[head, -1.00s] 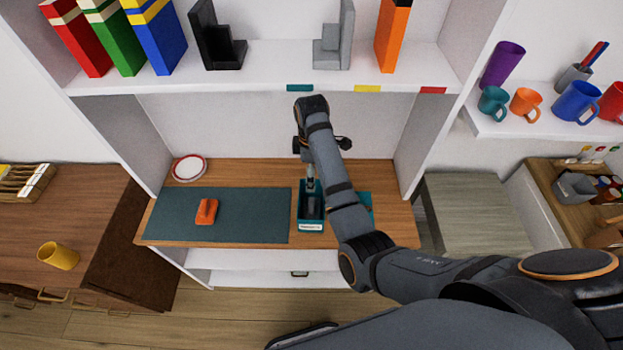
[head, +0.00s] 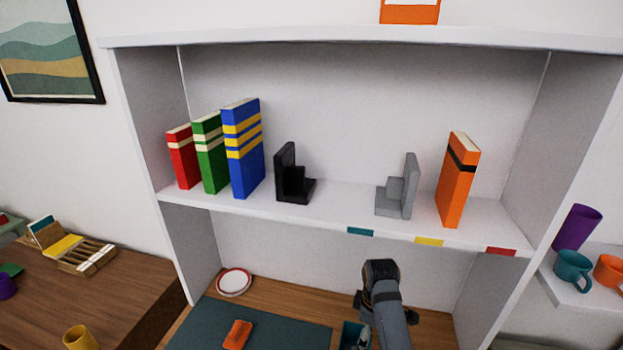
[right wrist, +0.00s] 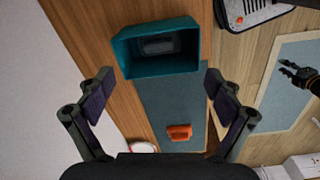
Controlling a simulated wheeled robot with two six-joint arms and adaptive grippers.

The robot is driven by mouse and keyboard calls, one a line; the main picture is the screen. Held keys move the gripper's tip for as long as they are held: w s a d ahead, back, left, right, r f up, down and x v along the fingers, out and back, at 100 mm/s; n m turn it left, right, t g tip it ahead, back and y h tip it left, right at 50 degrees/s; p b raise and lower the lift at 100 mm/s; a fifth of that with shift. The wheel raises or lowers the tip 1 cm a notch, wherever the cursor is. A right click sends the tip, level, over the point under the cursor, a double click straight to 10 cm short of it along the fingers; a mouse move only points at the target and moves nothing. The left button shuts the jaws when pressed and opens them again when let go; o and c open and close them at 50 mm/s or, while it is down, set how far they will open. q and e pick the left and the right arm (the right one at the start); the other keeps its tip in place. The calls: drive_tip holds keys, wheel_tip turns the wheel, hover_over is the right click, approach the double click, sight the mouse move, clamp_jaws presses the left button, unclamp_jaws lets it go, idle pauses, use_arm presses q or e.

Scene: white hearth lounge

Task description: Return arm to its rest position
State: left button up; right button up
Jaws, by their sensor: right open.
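My right arm shows at the lower middle of the head view, over the desk; its fingers are hidden there. In the right wrist view my right gripper (right wrist: 158,76) is open, its two fingers wide apart with nothing between the tips. A teal bin (right wrist: 125,58) lies beyond the fingers, with a dark grey item (right wrist: 158,45) inside. In the head view the bin (head: 346,338) is partly hidden by the arm. A small dark gripper (right wrist: 293,74), seemingly my left, shows at the right wrist view's right edge; its jaw state is unclear.
The desk holds a dark mat (head: 270,335), an orange object (head: 237,334) and a red-rimmed plate (head: 234,282). The shelf (head: 340,205) above carries books, a black bookend (head: 292,175) and a grey bookend (head: 398,188). Mugs (head: 573,268) stand on a side shelf at right.

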drive_tip(key=s+d+f+m+t, duration=0.25)
drive_tip(key=s+d+m, duration=0.4)
drive_tip(key=s, duration=0.45)
drive_tip(key=s+d+r+m+h, duration=0.1)
drive_tip(key=s+r+m, duration=0.3)
drive_tip(key=s, duration=0.5)
wheel_tip(320, 180, down, 29)
drive_tip(key=s+d+m+b, duration=0.1)
drive_tip(key=s+d+b, duration=0.15)
drive_tip(key=b, duration=0.25)
drive_tip(key=s+f+g+b, duration=0.1)
drive_tip(key=s+f+b, duration=0.1)
drive_tip(key=s+f, duration=0.7)
drive_tip(key=s+d+f+b, duration=0.1)
drive_tip(key=s+f, duration=0.9)
drive_tip(key=f, duration=0.4)
drive_tip(key=shift+d+f+g+b, duration=0.25)
drive_tip(key=shift+g+b, duration=0.1)
drive_tip(key=shift+b, duration=0.05)
